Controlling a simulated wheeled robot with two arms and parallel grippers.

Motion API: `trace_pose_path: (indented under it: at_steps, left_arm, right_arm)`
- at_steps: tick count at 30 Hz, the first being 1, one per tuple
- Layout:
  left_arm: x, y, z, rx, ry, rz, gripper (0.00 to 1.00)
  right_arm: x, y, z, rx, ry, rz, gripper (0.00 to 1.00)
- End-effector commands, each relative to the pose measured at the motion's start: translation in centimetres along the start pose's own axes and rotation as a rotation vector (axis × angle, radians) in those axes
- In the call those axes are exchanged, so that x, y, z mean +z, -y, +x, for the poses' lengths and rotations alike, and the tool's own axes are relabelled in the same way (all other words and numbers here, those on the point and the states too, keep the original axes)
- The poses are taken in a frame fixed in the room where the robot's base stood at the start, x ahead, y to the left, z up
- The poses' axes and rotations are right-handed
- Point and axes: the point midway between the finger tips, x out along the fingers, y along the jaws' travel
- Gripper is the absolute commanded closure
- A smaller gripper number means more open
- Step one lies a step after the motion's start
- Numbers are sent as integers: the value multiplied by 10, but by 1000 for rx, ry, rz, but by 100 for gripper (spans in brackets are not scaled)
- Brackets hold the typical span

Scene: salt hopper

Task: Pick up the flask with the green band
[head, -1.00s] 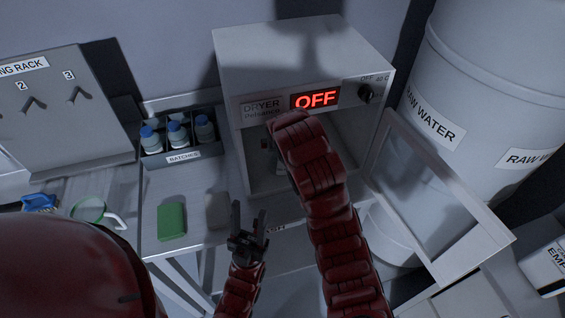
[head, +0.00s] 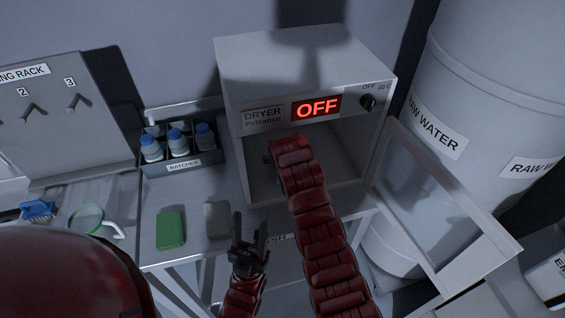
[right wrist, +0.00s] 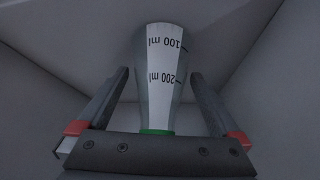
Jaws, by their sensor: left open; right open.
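The flask with the green band (right wrist: 160,100) shows in the right wrist view, clear with a white scale strip marked 100 ml and 200 ml. The green band (right wrist: 157,132) shows just above the gripper's dark crossbar. My right gripper (right wrist: 160,76) is open, with one finger on each side of the flask and a visible gap on both sides. In the head view my right arm reaches into the open dryer (head: 300,70) and hides the flask. My left gripper (head: 249,238) is open and empty, in front of the table's edge.
The dryer's glazed door (head: 435,205) stands open to the right, near the raw water barrel (head: 455,95). Left of the dryer is a batches crate (head: 183,166) with blue-capped bottles. A green block (head: 170,230) and a grey block (head: 217,219) lie on the table.

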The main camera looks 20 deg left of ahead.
Motion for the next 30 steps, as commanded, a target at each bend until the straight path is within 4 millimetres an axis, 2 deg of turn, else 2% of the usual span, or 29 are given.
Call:
trace_pose_path:
  at_steps: [10,26,27,30]
  left_arm:
    - [0,0,2,0,0,0,50]
    - [0,0,2,0,0,0,50]
    - [0,0,2,0,0,0,50]
    - [0,0,2,0,0,0,50]
  right_arm:
    - [0,0,5,0,-3,0,0]
    - [1,0,6,0,0,0,95]
    - [1,0,6,0,0,0,100]
    - [1,0,6,0,1,0,100]
